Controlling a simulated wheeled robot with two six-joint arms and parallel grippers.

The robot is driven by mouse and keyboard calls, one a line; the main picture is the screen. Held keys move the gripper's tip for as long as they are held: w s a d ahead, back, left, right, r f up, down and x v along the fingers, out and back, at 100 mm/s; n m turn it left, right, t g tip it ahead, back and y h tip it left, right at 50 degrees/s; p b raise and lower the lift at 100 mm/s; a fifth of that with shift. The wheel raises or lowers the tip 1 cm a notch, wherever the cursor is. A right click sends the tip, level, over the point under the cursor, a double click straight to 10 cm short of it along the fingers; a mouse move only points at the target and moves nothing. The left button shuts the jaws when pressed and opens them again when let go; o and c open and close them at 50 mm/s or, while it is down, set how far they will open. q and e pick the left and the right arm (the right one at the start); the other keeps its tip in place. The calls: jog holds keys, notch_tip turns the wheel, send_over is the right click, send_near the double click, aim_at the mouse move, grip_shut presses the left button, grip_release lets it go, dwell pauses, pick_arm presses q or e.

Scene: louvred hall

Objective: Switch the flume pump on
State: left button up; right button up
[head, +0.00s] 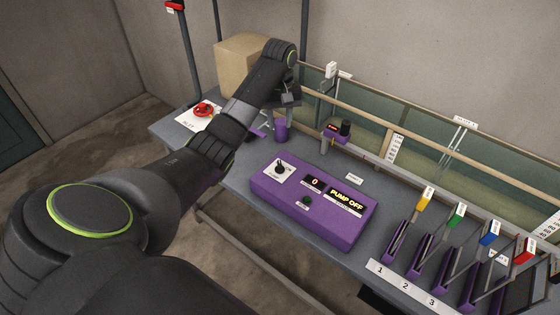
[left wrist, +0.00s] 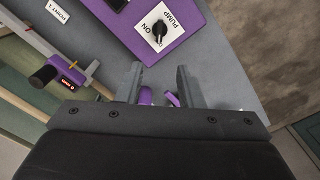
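The purple pump console (head: 312,205) sits on the bench, right of my left arm in the head view. Its black rotary knob (head: 280,168) is on a white plate at the left end. The lit display (head: 346,197) reads PUMP OFF. In the left wrist view the knob (left wrist: 159,28) shows at the top, with PUMP and ON printed by it. My left gripper (left wrist: 159,82) is open, its fingers apart, with the knob beyond the fingertips and not touched. Its fingers are mostly hidden in the head view. My right gripper is not in view.
A purple cup-like holder (head: 281,129) stands near my left wrist. A red button (head: 204,109) lies on a white sheet at the bench's left end. Several coloured levers (head: 424,199) stand on the right. The glass flume (head: 400,140) runs along the back.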

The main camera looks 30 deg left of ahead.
pick_arm(q)
jog(key=b, duration=0.7)
send_near(280, 164)
notch_tip(280, 164, down, 8)
jog(key=shift+f+p, duration=0.25)
jog(key=shift+p, duration=0.1)
grip_shut()
